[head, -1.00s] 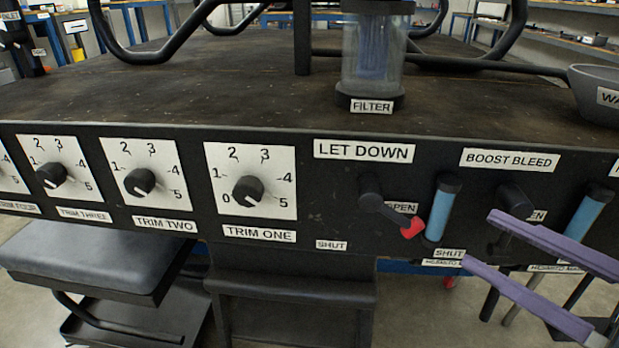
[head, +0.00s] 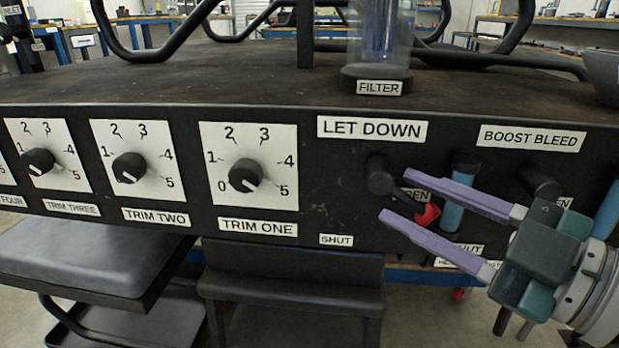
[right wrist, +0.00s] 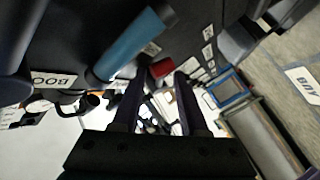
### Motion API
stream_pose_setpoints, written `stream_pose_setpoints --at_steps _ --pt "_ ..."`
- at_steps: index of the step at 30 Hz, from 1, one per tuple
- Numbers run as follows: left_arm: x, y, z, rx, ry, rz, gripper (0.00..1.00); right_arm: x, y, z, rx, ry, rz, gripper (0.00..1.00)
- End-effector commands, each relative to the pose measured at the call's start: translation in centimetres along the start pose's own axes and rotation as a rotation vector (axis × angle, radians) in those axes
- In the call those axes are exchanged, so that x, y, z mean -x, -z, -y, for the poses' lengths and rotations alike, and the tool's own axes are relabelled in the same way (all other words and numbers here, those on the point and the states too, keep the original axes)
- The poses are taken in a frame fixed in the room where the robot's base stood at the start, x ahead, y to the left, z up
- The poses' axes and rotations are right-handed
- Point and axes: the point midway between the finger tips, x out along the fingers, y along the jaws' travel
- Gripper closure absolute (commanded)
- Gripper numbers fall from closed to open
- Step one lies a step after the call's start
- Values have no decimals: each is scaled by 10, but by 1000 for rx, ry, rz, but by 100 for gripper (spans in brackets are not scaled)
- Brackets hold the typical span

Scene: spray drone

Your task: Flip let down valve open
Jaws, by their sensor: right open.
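The let down valve is a black knob (head: 379,176) on the panel under the LET DOWN label (head: 371,129). Its short lever slants down and right to a red tip (head: 428,215), beside the partly covered OPEN label (head: 416,195); the SHUT label (head: 336,240) is lower left. My right gripper (head: 394,195) is open in front of the lever, its purple fingers pointing left, one above and one below the lever in the picture. In the right wrist view, the red tip (right wrist: 161,68) shows between the open fingers; contact cannot be told. My left gripper is out of view.
A blue cylinder (head: 453,215) sits just right of the lever, partly behind my fingers. The boost bleed knob (head: 540,181) is further right, near my gripper body. Trim dials (head: 248,176) line the panel's left. A clear filter (head: 378,77) stands on top.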

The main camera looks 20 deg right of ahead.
Motion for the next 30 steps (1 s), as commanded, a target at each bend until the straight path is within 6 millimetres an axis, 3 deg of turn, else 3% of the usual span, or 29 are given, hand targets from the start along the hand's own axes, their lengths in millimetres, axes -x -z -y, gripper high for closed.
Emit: stream_pose_setpoints --at_steps 5,16,30 --pt "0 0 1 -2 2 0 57 0 0 0 0 0 0 58" --pt "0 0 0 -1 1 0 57 0 0 0 0 0 -1 100" --pt "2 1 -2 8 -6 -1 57 0 1 -1 1 1 0 100"
